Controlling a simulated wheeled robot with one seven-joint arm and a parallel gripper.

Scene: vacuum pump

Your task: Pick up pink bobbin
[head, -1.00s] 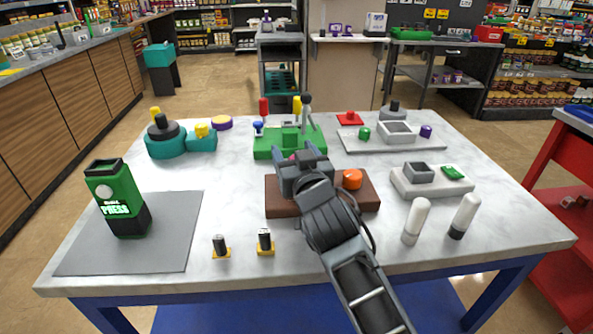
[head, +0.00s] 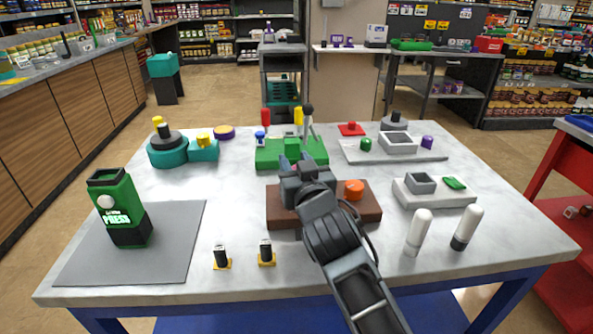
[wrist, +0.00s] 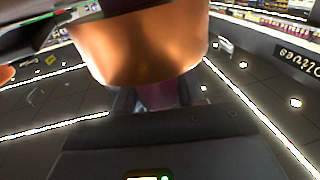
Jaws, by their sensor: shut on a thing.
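The pink bobbin (wrist: 158,95) shows in the wrist view as a dark pink piece between the two dark fingers of my gripper (wrist: 156,101). A large rounded copper-brown shape (wrist: 140,50) fills the view just beyond it; I cannot tell whether it is part of the bobbin. In the head view my gripper (head: 293,164) is over the back left of the brown block (head: 365,207), in front of the green lever unit (head: 275,155). It is shut on the bobbin, which my gripper hides in the head view.
An orange knob (head: 354,188) is on the brown block close to my wrist. Two white-topped cylinders (head: 418,230) stand at the front right. A green press (head: 125,210) is on a grey mat (head: 80,255) at the left. Bare tabletop (head: 225,220) lies left of the block.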

